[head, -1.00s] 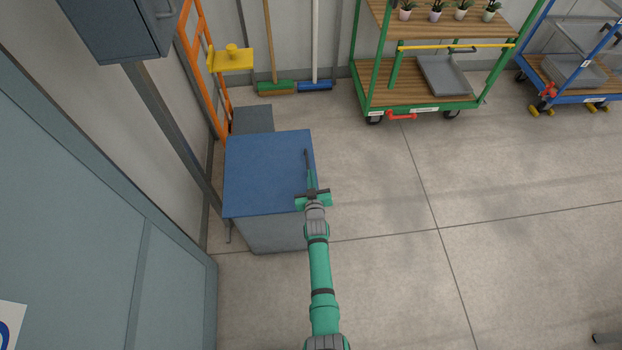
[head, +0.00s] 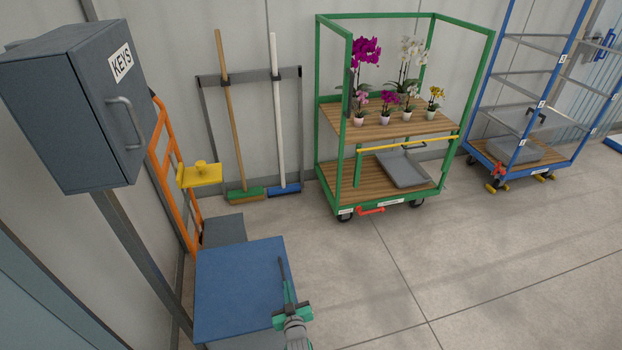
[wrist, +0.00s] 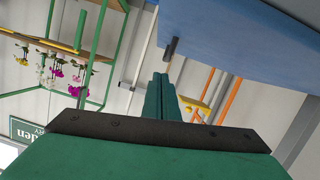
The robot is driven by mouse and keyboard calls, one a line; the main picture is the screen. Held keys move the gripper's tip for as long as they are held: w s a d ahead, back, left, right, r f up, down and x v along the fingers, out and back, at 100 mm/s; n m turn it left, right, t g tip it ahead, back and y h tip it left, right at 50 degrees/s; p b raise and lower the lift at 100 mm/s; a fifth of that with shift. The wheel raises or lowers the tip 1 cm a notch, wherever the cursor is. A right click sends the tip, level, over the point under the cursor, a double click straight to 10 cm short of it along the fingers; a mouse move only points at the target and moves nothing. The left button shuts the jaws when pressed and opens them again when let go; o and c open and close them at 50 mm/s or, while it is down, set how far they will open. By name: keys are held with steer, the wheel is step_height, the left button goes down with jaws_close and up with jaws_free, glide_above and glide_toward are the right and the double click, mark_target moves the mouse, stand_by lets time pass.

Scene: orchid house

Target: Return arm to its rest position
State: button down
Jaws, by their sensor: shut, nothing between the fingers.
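My gripper (head: 288,287) is over the right side of a blue-topped table (head: 236,285), pointing away from me. Its two green fingers are together and hold nothing; they also show closed in the wrist view (wrist: 160,82). A small dark rod-like thing (head: 281,266) lies just beyond the fingertips in the head view. In the wrist view this dark thing (wrist: 170,47) is apart from the fingers, at the edge of the blue top (wrist: 235,30). I cannot tell what it is. Most of my arm is below the head view.
A grey key cabinet (head: 85,110) on a post stands at the left. An orange hand truck (head: 172,190) and brooms (head: 235,130) are behind the table. A green trolley (head: 385,205) with orchids and a blue trolley (head: 520,160) stand beyond. The floor at right is clear.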

steer(key=s+a+r+m+t, duration=0.2)
steer(key=s+a+r+m, duration=0.4)
steer(key=s+a+r, duration=0.6)
steer(key=s+d+r+m+h, duration=0.1)
steer(key=s+d+r+h, duration=0.1)
steer(key=s+d, duration=0.8)
steer(key=s+d+r+m+h, duration=0.1)
steer(key=s+d+h, duration=0.15)
steer(key=s, duration=1.35)
steer(key=s+d+r+n+g, duration=0.1)
steer(key=s+d+r+n, duration=0.1)
steer(key=s+d+r, duration=0.8)
steer(key=shift+s+d+n, duration=0.25)
steer(key=shift+d+n, duration=0.05)
steer(key=shift+d, duration=0.95)
